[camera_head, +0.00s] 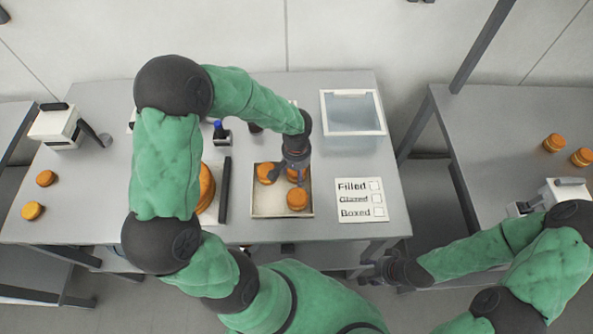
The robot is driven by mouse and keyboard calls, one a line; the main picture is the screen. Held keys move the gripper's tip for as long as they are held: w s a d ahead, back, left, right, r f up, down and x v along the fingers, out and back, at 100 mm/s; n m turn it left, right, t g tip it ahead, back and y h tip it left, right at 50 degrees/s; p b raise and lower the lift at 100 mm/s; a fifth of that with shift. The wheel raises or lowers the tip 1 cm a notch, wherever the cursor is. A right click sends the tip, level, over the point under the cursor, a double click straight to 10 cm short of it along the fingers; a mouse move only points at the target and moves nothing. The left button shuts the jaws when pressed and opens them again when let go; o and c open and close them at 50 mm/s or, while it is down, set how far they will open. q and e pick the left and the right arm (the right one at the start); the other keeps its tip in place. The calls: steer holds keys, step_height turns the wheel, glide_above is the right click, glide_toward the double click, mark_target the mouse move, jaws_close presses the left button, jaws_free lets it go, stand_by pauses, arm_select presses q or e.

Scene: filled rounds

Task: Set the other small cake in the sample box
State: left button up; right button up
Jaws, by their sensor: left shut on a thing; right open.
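The sample box (262,212), a shallow cream-coloured tray with a thin rim, sits at the middle of the table's front part. One small orange-brown cake (265,172) lies at its back left and another small cake (298,200) at its front right. I cannot tell whether this cake touches the box floor. My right gripper (370,271) is open and empty, low in front of the table's right edge.
A larger orange cake (206,190) shows partly behind my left arm, beside a dark bar (225,190). A clear bin (352,122) stands behind a card (360,200) reading Filled, Glazed, Boxed. More small cakes lie on the left (33,210) and on the right table (554,143).

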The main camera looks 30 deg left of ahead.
arm_select(q)
steer(key=shift+f, duration=0.1)
steer(key=o, duration=0.5)
steer(key=shift+r, duration=0.55)
step_height(320, 180, up, 11)
steer(key=shift+r+p, duration=0.15)
steer(key=shift+p, duration=1)
